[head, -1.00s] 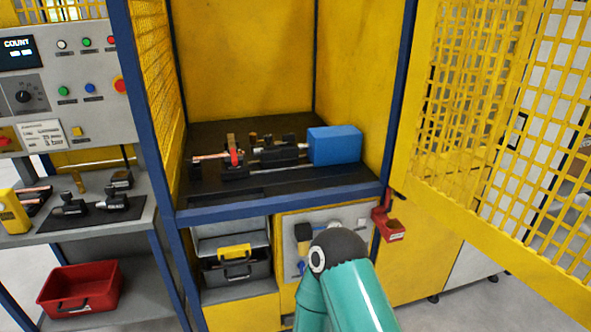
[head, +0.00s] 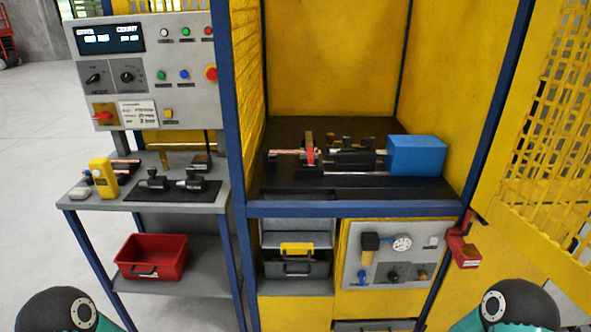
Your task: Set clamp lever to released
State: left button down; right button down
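The clamp with its red lever (head: 310,155) sits on the black machine bed inside the yellow enclosure. The lever looks upright, but it is too small to tell its exact setting. A copper tube (head: 286,152) runs into the clamp from the left. A blue block (head: 416,155) stands at the right end of the bed's mechanism.
The enclosure front is open, framed by blue posts and a blue front rail (head: 350,208). A mesh door (head: 540,140) stands open at right. A control panel (head: 150,75) and a shelf with black fixtures (head: 170,186) stand left. A red bin (head: 152,258) sits below.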

aim_at(309, 147)
jog(key=z, duration=0.45)
jog(key=i, duration=1)
jog(key=u, duration=0.4)
